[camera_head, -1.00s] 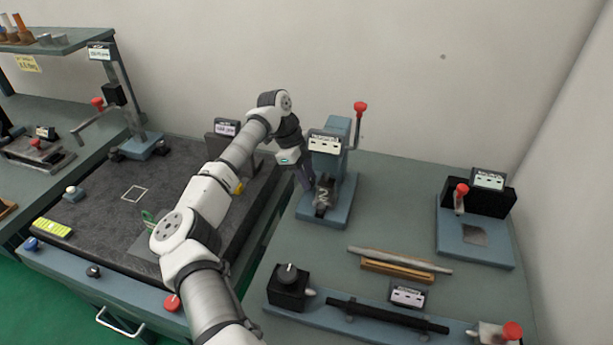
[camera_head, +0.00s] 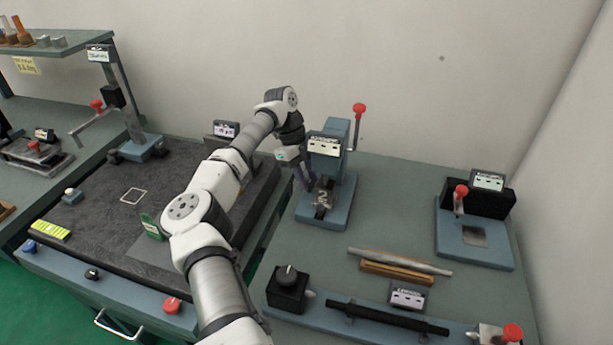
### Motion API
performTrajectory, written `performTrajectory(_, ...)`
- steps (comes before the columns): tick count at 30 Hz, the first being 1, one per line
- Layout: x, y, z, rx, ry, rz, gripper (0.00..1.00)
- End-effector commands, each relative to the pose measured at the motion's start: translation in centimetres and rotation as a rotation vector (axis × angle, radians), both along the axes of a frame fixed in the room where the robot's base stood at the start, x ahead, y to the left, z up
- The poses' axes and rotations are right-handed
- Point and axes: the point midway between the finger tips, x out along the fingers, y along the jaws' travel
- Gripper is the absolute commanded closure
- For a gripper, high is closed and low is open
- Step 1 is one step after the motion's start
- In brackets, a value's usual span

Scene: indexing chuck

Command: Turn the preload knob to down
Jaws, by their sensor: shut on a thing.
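My gripper (camera_head: 309,184) reaches down at the left side of a small blue press-like stand (camera_head: 340,195). Its dark fingers are shut on a small part there, beside a grey metal piece (camera_head: 323,198) on the stand's base. The gripped part is mostly hidden by the fingers, and I cannot tell for sure that it is the preload knob. A black round knob (camera_head: 288,273) with a pale mark stands apart on a black box at the front. The label (camera_head: 325,146) on the stand is too small to read.
A red-tipped lever (camera_head: 359,110) rises at the stand's right. A rod on a wooden block (camera_head: 397,272) and a long black bar (camera_head: 385,317) lie in front. A fixture with a red knob (camera_head: 461,190) stands at right.

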Motion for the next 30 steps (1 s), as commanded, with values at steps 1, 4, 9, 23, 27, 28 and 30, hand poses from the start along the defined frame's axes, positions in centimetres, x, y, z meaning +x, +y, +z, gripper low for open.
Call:
performTrajectory(1, 0.0, 0.0, 0.0, 0.0, 0.0, -0.001, 0.96)
performTrajectory(4, 0.0, 0.0, 0.0, 0.0, 0.0, -0.001, 0.71)
performTrajectory(9, 0.0, 0.0, 0.0, 0.0, 0.0, 0.0, 0.51)
performTrajectory(23, 0.6, 0.6, 1.6, 0.003, -0.003, 0.004, 0.51)
performTrajectory(27, 1.4, 1.5, 4.4, 0.004, -0.004, 0.004, 0.51)
performTrajectory(28, 1.5, 1.6, 5.1, 0.002, -0.004, 0.004, 0.51)
performTrajectory(30, 2.0, 2.1, 6.7, 0.003, -0.004, 0.004, 0.51)
